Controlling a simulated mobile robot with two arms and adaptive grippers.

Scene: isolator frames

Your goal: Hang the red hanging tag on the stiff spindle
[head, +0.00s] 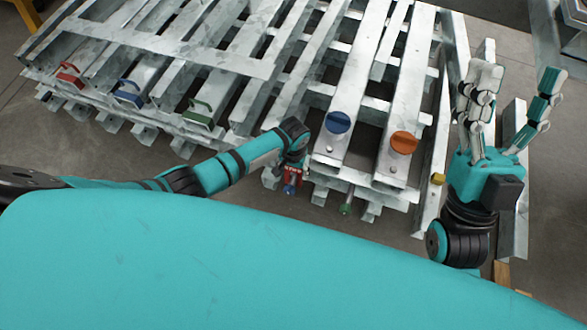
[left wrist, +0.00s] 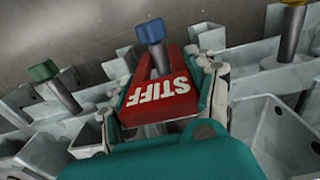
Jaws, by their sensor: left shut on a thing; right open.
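The red hanging tag (left wrist: 160,98), lettered STIFF, is held in my left gripper (left wrist: 165,88). In the head view the tag (head: 292,170) shows below my left wrist at the rack's near edge. A spindle with a blue end (left wrist: 151,32) rises just beyond the tag, its grey shaft showing between the tag's two red sides. I cannot tell whether the shaft passes through the tag's opening or stands behind it. The blue end (head: 290,189) also shows in the head view. My right gripper (head: 515,82) is open and empty, raised at the right.
A green-ended spindle (head: 345,209) and a yellow-ended one (head: 438,179) stick out along the same side. Blue (head: 338,122) and orange (head: 404,143) knobs sit on the rails. Red (head: 69,75), blue (head: 128,93) and green (head: 200,112) handles stand further left.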

